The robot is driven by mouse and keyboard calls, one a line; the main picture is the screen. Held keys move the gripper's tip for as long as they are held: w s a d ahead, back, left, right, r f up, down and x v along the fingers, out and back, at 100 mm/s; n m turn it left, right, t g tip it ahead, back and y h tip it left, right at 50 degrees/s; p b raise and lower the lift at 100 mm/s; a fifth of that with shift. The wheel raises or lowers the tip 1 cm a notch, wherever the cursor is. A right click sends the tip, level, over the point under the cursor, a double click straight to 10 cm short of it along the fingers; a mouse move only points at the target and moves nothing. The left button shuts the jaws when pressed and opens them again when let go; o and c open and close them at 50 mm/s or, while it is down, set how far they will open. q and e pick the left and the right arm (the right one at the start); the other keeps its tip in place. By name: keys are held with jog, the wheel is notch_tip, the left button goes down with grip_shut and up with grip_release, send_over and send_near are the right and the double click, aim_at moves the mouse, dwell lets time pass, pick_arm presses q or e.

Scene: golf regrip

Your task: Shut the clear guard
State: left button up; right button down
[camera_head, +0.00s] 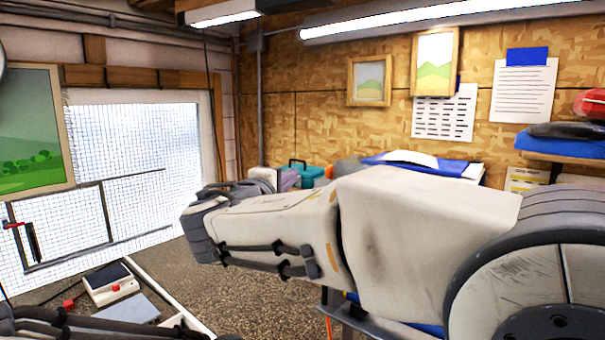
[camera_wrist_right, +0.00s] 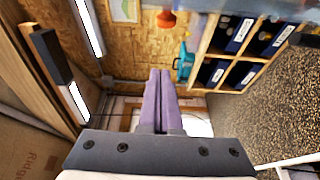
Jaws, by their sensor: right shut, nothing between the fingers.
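A thin dark frame (camera_head: 106,212) stands at the left in the head view, and the white mesh shows through it. It may be the clear guard, but I cannot tell for sure, nor whether it is open. My right arm reaches in from the right across the middle. My right gripper (camera_head: 289,179) shows small and partly hidden behind its own wrist, well to the right of the frame. In the right wrist view its two lavender fingers (camera_wrist_right: 161,100) are together and empty. The frame does not show there. My left gripper is out of sight.
A white device with a dark screen and red knobs (camera_head: 112,284) sits at the lower left. A teal case (camera_head: 311,176) stands behind my right arm. The wrist view shows a wooden shelf with blue boxes (camera_wrist_right: 240,35) and cardboard (camera_wrist_right: 35,140) at the left.

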jog(key=w+d+p, duration=0.5)
jog(key=p, duration=0.1)
jog(key=shift+d, duration=0.25)
jog(key=shift+w, duration=0.15)
